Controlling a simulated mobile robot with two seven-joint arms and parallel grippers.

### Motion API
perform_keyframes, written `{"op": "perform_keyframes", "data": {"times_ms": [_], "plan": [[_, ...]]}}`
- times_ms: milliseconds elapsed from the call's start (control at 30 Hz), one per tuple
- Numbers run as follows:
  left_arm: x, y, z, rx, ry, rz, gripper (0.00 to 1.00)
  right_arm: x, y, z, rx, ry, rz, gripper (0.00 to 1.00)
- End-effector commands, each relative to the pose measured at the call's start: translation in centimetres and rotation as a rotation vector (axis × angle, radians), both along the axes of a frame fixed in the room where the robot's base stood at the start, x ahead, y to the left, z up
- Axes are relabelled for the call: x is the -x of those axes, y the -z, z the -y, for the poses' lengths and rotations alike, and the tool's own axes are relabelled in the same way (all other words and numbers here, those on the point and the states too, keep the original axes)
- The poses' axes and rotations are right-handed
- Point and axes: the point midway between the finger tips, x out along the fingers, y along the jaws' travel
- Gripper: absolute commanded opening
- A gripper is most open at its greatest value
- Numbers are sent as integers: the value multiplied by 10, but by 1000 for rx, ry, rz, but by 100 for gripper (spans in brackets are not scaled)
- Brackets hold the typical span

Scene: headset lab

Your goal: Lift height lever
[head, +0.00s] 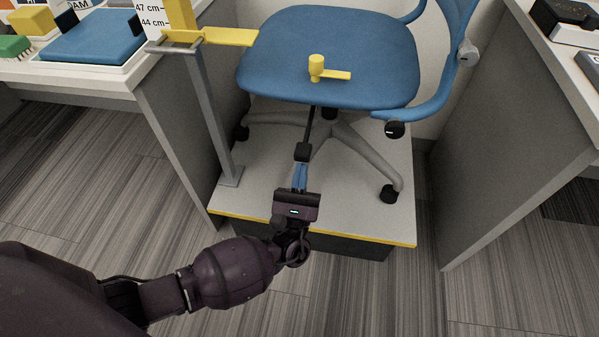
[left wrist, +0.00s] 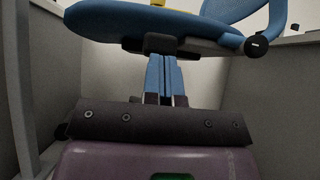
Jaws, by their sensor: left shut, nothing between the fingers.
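The blue office chair's seat (head: 330,70) stands over a grey platform. A thin black height lever (head: 303,151) reaches forward and down from under the seat, ending in a black paddle. My left gripper (head: 301,168) is shut and empty, its blue fingers pointing at the paddle from the front. In the head view the fingertips are just below the paddle; whether they touch it I cannot tell. In the left wrist view the shut fingers (left wrist: 162,72) point up toward the dark underside of the seat (left wrist: 160,20). My right gripper is not in view.
The platform (head: 270,200) has a yellow front edge. A grey post with a yellow pointer (head: 230,37) stands left of the seat by a height scale. A yellow T-shaped piece (head: 317,68) rests on the seat. Desk panels (head: 500,130) flank both sides.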

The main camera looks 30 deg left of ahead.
Motion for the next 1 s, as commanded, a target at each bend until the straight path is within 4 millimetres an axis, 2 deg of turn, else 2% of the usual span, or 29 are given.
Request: {"op": "perform_keyframes", "data": {"times_ms": [33, 500, 633, 1000], "plan": [[-3, -19, 0, 6, -1, 2, 0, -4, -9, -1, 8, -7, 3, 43], [0, -71, 1, 40, 1, -114, 0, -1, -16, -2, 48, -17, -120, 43], [1, -77, 1, 39, 1, -120, 0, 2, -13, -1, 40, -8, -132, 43], [2, -73, 1, 38, 1, -126, 0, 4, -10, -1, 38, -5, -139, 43]]}}
